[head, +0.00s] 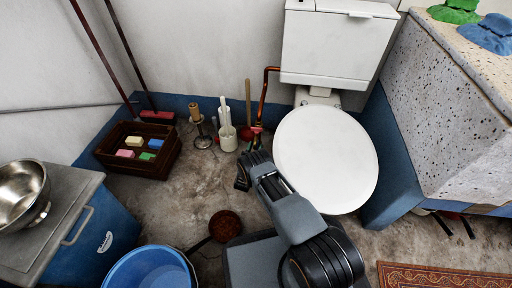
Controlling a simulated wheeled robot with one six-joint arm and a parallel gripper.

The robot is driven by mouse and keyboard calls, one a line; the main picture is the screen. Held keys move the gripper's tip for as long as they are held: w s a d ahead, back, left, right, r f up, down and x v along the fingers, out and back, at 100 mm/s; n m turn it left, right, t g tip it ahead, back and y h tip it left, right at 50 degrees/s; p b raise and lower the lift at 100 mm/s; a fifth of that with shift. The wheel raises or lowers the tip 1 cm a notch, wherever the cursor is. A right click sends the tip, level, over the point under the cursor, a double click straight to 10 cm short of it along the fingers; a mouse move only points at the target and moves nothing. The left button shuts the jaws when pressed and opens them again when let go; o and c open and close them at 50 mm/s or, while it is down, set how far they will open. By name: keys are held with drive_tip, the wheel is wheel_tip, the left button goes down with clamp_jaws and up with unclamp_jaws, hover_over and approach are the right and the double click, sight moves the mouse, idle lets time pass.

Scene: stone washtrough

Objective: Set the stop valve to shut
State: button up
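A copper pipe (264,98) bends down beside the toilet in the head view. At its lower end is a small red part (257,129), which looks like the stop valve's handle. The valve body and the handle's exact setting are too small and partly hidden to tell. My gripper (247,168) is low in front of the pipe's lower end, just nearer to me than the red part. Whether it touches the valve cannot be told. Its dark fingers are small and overlap the wrist, so their opening is unclear.
The toilet (326,160) stands close on the right. A dark crate (112,160) holds soaps.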

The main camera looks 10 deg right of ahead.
drive_tip(key=shift+w+d+r, duration=0.2)
drive_tip(key=shift+w+d, duration=0.1)
drive_tip(key=shift+w, duration=0.15)
clamp_jaws()
idle(0.4)
